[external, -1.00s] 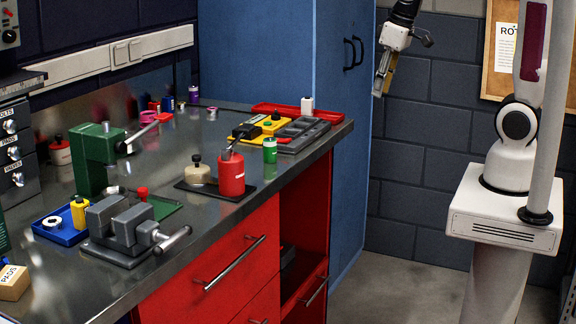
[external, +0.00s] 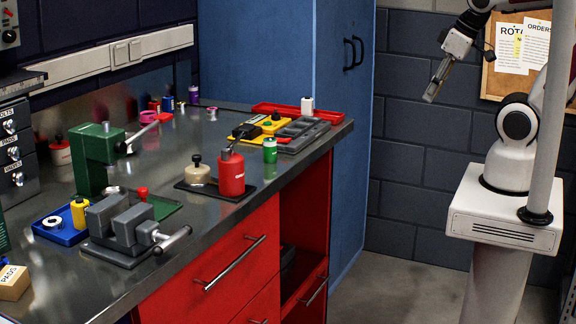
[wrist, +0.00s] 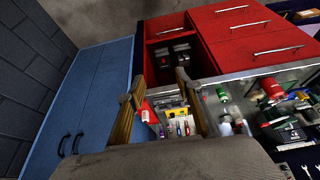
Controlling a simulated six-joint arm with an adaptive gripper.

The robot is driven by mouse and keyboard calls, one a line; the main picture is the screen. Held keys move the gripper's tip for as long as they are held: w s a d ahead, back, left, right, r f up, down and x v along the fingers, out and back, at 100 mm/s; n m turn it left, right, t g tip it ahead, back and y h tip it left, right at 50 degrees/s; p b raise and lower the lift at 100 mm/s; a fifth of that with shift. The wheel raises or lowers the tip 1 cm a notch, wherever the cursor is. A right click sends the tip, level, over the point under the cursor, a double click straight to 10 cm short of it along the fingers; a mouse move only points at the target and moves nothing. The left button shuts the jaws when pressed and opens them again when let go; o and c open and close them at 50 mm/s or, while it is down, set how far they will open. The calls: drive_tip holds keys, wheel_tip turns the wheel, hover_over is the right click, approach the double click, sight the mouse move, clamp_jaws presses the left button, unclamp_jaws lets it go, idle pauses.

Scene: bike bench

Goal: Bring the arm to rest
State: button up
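My gripper (external: 432,94) hangs in the air to the right of the blue cabinet, in front of the dark block wall, pointing down and to the left. It is well clear of the bench. In the wrist view my gripper (wrist: 157,90) shows two fingers set apart with nothing held between them. The bench and its items show far off between and beyond the fingers. My arm reaches up from its white pedestal at the right, and its upper part is cut off by the top edge of the external view.
A corkboard (external: 497,84) hangs behind my arm. Open air surrounds my gripper.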

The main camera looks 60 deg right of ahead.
drive_tip(key=shift+s+r+t, duration=0.2)
drive_tip(key=shift+r+t, duration=0.2)
drive_tip(key=shift+r, duration=0.3)
idle(1.0)
